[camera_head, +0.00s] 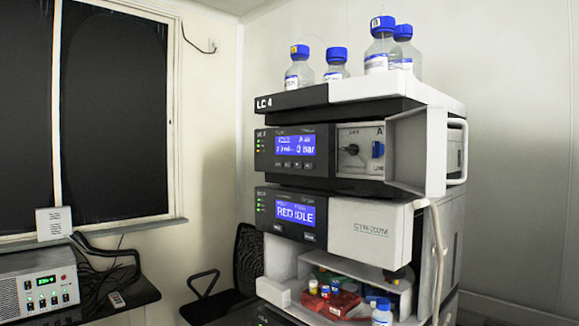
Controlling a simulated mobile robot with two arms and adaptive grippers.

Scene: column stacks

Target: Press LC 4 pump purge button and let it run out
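The LC 4 stack (290,98) stands right of centre, with "LC 4" printed on its black top module. Below it is the pump module (294,152), with a lit blue display (295,145) and a row of small buttons (294,165) under the screen. The button labels are too small to read, so I cannot tell which is purge. Right of the display is a panel with a dark knob (350,149) and a blue part (378,149). Neither of my grippers is in view.
Several blue-capped bottles (299,68) stand on top of the stack. An open bay below holds coloured vials and a red tray (335,302). A chair (245,262) stands behind; a desk instrument (40,285) is at left.

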